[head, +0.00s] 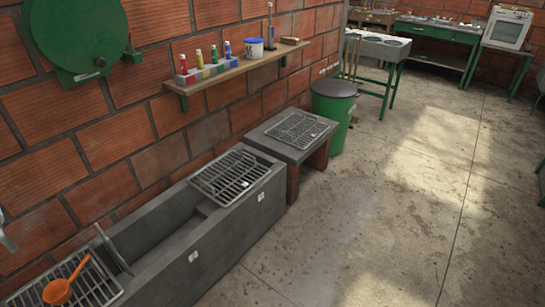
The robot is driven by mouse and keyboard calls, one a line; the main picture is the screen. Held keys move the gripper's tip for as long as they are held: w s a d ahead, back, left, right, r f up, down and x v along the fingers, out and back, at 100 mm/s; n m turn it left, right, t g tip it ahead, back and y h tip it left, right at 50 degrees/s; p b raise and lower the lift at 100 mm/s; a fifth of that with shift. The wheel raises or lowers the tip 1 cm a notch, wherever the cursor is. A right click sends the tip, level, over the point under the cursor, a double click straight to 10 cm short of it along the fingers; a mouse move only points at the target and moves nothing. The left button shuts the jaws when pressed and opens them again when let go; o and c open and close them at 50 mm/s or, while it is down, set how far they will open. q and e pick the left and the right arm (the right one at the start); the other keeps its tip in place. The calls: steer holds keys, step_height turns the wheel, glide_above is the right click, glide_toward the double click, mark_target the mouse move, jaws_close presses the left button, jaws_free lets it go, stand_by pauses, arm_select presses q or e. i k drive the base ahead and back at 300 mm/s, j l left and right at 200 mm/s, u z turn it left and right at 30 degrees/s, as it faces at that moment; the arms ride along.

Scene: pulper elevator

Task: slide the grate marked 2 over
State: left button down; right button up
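A concrete trough (165,274) runs along the brick wall. A metal bar grate (237,177) lies across its far end, and the middle of the trough is open. Another bar grate (92,287) covers the near end at lower left. Small white tags sit on the trough's front, one (262,197) by the far grate and one (194,256) nearer me; their marks are too small to read, so I cannot tell which grate is 2. Neither gripper can be made out; a grey metallic piece at the left edge is cut off and unclear.
An orange ladle (57,291) rests on the near grate, and a dark thin panel (113,249) stands tilted beside it. A low bench (287,150) with a grate, then a green bin (334,110), stand beyond the trough. A shelf (240,68) hangs above. Floor at right is clear.

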mark_target(200, 182)
steer(key=i+l, duration=0.35)
steer(key=i, duration=0.15)
steer(key=i+l, duration=0.3)
steer(key=i, duration=0.2)
steer(key=i+l, duration=0.35)
steer(key=i+u, duration=0.05)
steer(key=i, duration=0.05)
